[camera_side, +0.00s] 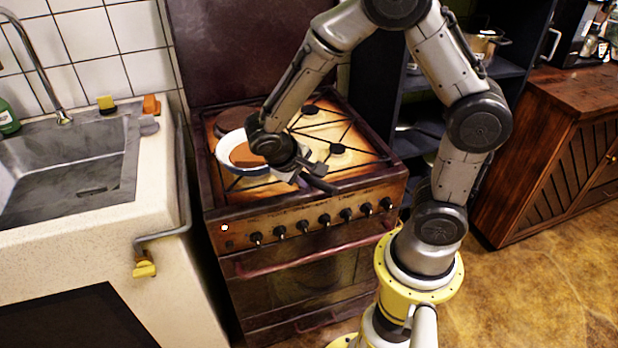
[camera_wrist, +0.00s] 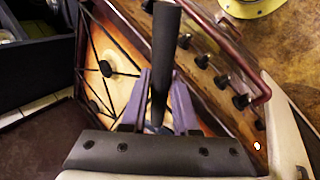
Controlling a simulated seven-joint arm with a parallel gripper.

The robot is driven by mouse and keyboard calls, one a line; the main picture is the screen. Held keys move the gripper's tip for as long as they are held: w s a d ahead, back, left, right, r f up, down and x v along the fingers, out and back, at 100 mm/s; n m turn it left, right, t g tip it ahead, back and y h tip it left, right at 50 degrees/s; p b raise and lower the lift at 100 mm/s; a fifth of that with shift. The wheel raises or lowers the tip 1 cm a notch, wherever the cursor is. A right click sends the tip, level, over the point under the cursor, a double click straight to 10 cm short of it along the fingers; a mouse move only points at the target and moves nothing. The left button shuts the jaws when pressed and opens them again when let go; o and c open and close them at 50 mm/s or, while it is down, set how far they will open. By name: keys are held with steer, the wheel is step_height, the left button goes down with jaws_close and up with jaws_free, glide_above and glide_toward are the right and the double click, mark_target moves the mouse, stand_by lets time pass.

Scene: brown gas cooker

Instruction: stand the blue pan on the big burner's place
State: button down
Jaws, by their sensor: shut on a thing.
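The blue pan (camera_side: 223,155) is over the front left of the cooker top (camera_side: 367,166) in the side view. It has a white rim, a blue outside and a brown inside. My gripper (camera_side: 304,178) is at the pan's right, shut on its dark handle (camera_side: 322,185). In the wrist view the handle (camera_wrist: 166,45) runs between the two purple fingers of my gripper (camera_wrist: 158,75). The pan looks about level; I cannot tell whether it touches the grate. The pan and my wrist hide the burner place beneath.
A dark round plate (camera_side: 238,119) is at the back left of the cooker. Small burners show at the back right (camera_side: 310,110) and front right (camera_side: 338,150), under thin black grate bars. Knobs (camera_side: 324,220) line the front. A sink (camera_side: 75,165) is at the left.

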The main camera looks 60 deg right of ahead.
steer(key=shift+f, duration=0.55)
stand_by(0.8)
steer(key=c, duration=0.6)
jaws_free()
steer(key=shift+f, duration=0.1)
steer(key=shift+v, duration=4.05)
steer(key=shift+r, duration=2.55)
